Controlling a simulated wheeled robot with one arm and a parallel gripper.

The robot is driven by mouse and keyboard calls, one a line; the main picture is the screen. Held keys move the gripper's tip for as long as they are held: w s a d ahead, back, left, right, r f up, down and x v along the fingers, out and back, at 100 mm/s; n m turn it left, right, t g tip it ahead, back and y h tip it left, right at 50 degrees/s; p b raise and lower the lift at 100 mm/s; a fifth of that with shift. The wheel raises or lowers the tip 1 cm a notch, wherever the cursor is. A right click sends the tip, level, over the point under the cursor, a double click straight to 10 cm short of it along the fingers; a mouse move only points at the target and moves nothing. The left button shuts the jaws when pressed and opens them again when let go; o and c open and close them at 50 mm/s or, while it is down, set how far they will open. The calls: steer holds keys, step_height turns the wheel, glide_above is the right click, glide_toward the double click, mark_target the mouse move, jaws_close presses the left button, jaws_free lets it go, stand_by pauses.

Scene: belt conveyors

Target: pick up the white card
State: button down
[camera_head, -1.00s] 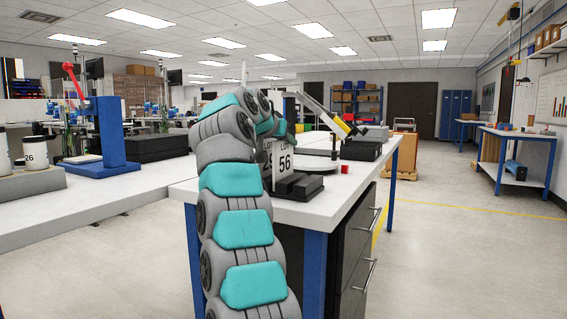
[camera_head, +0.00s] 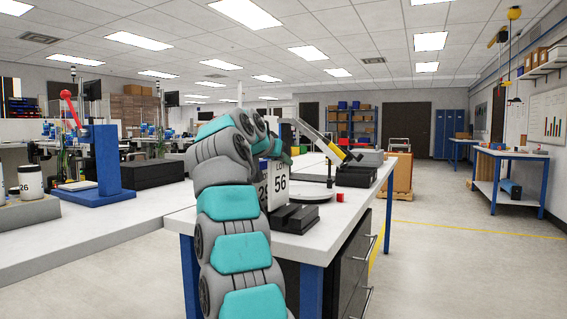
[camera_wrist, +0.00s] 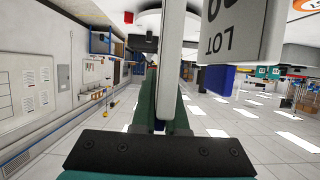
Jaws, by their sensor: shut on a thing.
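My gripper (camera_head: 274,151) is at the top of the cards, partly hidden by my arm. In the wrist view, my gripper (camera_wrist: 163,85) is shut, with a white panel (camera_wrist: 176,50) edge-on at its fingers. A white face marked LOT (camera_wrist: 238,38) is on the right. The fingers' contact is not clearly visible.
The white-topped table (camera_head: 240,231) also holds a small red item (camera_head: 340,197), a round plate (camera_head: 312,195) and a yellow-black arm device (camera_head: 338,150). A blue press (camera_head: 104,165) stands on the left bench.

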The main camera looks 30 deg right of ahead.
steer(key=shift+s+b, duration=0.3)
steer(key=shift+b, duration=0.3)
steer(key=s+d+r+b, duration=0.1)
steer(key=s+r+b, duration=0.1)
steer(key=s+b, duration=0.6)
steer(key=shift+s, duration=3.7)
steer(key=w+d+f+p, duration=0.1)
steer(key=w+d+p, duration=0.1)
steer(key=w+p, duration=0.5)
steer(key=shift+w+f, duration=0.3)
steer(key=shift+w, duration=2.2)
steer(key=shift+f+b, duration=1.6)
steer(key=shift+b, duration=0.2)
